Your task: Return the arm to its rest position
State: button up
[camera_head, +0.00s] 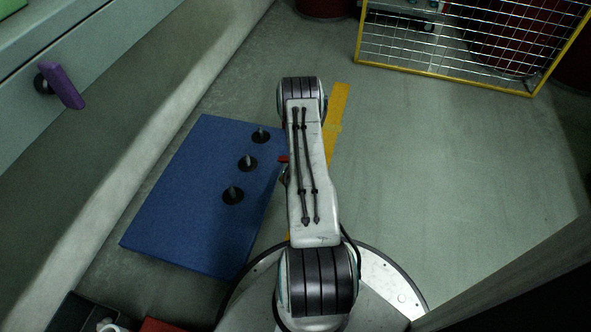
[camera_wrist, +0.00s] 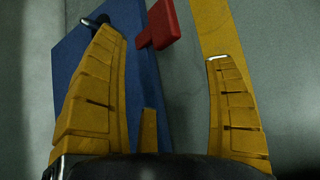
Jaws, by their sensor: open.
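My arm (camera_head: 314,170) reaches forward over the floor in the head view, its elbow raised. In that view my gripper is hidden beneath the arm. In the wrist view my gripper (camera_wrist: 162,46) shows two yellow ribbed fingers spread wide, with nothing held between them. Past the fingertips lies a red piece (camera_wrist: 166,24), near the edge of a blue board (camera_wrist: 70,48). A small bit of red (camera_head: 284,158) also shows beside my arm in the head view.
The blue board (camera_head: 180,190) lies left of my arm with three dark round fittings. A purple handle (camera_head: 64,86) juts from the left cabinet. A yellow-framed mesh barrier (camera_head: 448,72) stands at the back. A yellow stripe (camera_head: 337,112) marks the floor. The right floor is clear.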

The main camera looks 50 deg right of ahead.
dwell(0.4)
jog(key=w+a+r+m+y+p, duration=0.15)
jog(key=r+p, duration=0.25)
jog(key=r, duration=0.4)
jog(key=w+a+r+m+p, duration=0.2)
jog(key=w+a+r+p, duration=0.15)
jog(key=r, duration=0.45)
jog(key=w+a+r+m+y+p, duration=0.15)
jog(key=r+p, duration=0.25)
jog(key=r, duration=0.5)
jog(key=a+r+m+y+p, duration=0.1)
jog(key=a+r+m+p, duration=0.3)
jog(key=r, duration=0.6)
jog(key=a+r+m+p, duration=0.1)
jog(key=a+r+p, duration=0.45)
jog(key=r, duration=0.55)
jog(key=s+a+r+m+g+y+p, duration=0.1)
jog(key=s+a+r+m+p, duration=0.35)
jog(key=r, duration=0.65)
jog(key=s+a+r+m+g+y+p, duration=0.1)
jog(key=s+a+r+m+p, duration=0.1)
jog(key=s+a+r+p, duration=0.7)
jog(key=s+a+r+m+g+p, duration=0.1)
jog(key=s+a+r+m+p, duration=0.2)
jog(key=s+r, duration=0.7)
notch_tip(320, 180, up, 3)
jog(key=m+p, duration=0.2)
jog(key=p, duration=0.1)
jog(key=shift+g+y, duration=0.3)
jog(key=shift+g, duration=0.1)
